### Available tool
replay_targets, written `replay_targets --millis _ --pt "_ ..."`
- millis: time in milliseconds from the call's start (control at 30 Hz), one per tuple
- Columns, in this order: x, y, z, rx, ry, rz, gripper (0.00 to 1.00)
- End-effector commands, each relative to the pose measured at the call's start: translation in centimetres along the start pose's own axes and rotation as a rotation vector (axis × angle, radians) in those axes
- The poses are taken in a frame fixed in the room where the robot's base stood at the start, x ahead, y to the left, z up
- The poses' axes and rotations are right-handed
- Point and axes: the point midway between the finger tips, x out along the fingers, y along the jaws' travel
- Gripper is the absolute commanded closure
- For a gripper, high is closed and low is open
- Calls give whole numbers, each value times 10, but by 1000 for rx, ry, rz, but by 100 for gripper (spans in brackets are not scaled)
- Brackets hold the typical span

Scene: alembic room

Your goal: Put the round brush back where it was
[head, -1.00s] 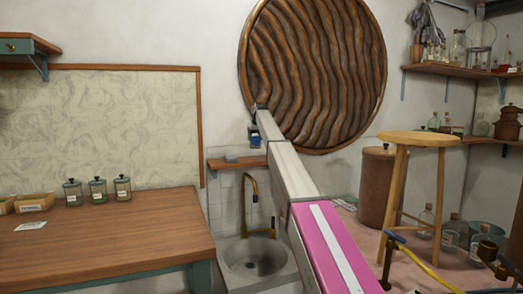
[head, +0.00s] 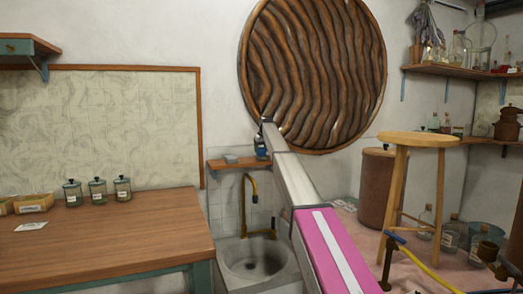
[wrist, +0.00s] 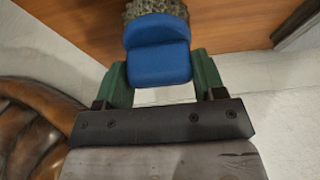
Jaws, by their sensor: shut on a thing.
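The round brush has a blue handle (wrist: 160,62) and a ring of rough, brownish bristles (wrist: 155,10), cut off by the top edge of the wrist view. My gripper (wrist: 162,82) has its green fingers shut on either side of the blue handle. In the head view my gripper (head: 261,148) is small and far off, at the right end of the small wooden wall shelf (head: 222,165) above the sink. A wooden surface (wrist: 228,22) lies beyond the brush in the wrist view. I cannot tell whether the brush touches it.
A small grey item (head: 231,158) lies on the shelf. The sink (head: 254,260) with a brass tap (head: 246,205) is below. A large round carved panel (head: 313,75) hangs above. A wooden table (head: 110,235) stands left, a stool (head: 418,140) right.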

Motion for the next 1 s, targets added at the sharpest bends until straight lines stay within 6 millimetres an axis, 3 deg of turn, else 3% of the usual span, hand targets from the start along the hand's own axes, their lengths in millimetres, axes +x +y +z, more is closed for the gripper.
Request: replay_targets --millis 33,67,100,133,433,567,1000 --pt "2 0 1 0 0 0 66" --pt "2 0 1 0 0 0 30" --pt "1 0 1 0 0 0 17" --pt "1 0 1 0 0 0 11" --pt "0 0 0 0 0 0 11" --pt "-10 0 0 0 0 0 11" --pt "-92 0 0 0 1 0 11"
